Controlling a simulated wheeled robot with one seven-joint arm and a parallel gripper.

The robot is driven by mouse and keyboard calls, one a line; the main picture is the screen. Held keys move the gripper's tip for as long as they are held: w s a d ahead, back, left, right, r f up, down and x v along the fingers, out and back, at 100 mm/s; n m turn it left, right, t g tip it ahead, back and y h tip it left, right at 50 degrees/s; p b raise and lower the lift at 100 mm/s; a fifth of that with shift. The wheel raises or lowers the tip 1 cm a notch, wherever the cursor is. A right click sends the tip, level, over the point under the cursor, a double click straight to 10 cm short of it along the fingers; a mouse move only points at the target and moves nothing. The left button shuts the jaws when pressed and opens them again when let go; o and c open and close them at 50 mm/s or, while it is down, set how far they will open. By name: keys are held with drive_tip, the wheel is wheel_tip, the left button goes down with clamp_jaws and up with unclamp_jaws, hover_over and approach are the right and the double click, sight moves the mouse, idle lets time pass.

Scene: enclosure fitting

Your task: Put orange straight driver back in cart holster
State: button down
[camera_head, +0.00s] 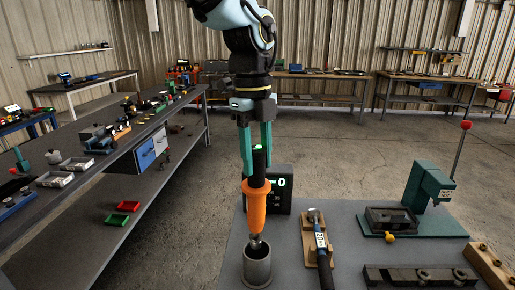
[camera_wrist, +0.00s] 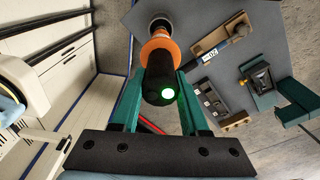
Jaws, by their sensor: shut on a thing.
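The orange straight driver (camera_head: 257,205) has an orange body and a black upper part with a green light. It hangs upright in my gripper (camera_head: 257,150), between the two teal fingers. It also shows in the wrist view (camera_wrist: 158,50), where my gripper (camera_wrist: 160,88) is shut on its black part. The grey cylindrical holster (camera_head: 257,266) stands on the grey cart top (camera_head: 345,220), directly below the driver. The driver's metal tip is at the holster's mouth; I cannot tell how far inside it is.
A black box with a green display (camera_head: 279,183) stands behind the driver. A blue-labelled tool (camera_head: 320,245) lies on a wooden rest to the right. A green press (camera_head: 428,190) and dark blocks (camera_head: 420,276) stand farther right. A long workbench (camera_head: 100,165) is at left.

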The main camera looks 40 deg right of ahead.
sight(257, 201)
drive_tip(key=shift+f+b, duration=2.2)
drive_tip(key=shift+f, duration=0.65)
drive_tip(key=shift+f+b, duration=1.25)
drive_tip(key=shift+f, duration=1.2)
drive_tip(key=shift+c, duration=1.7)
unclamp_jaws()
drive_tip(key=shift+f, duration=0.1)
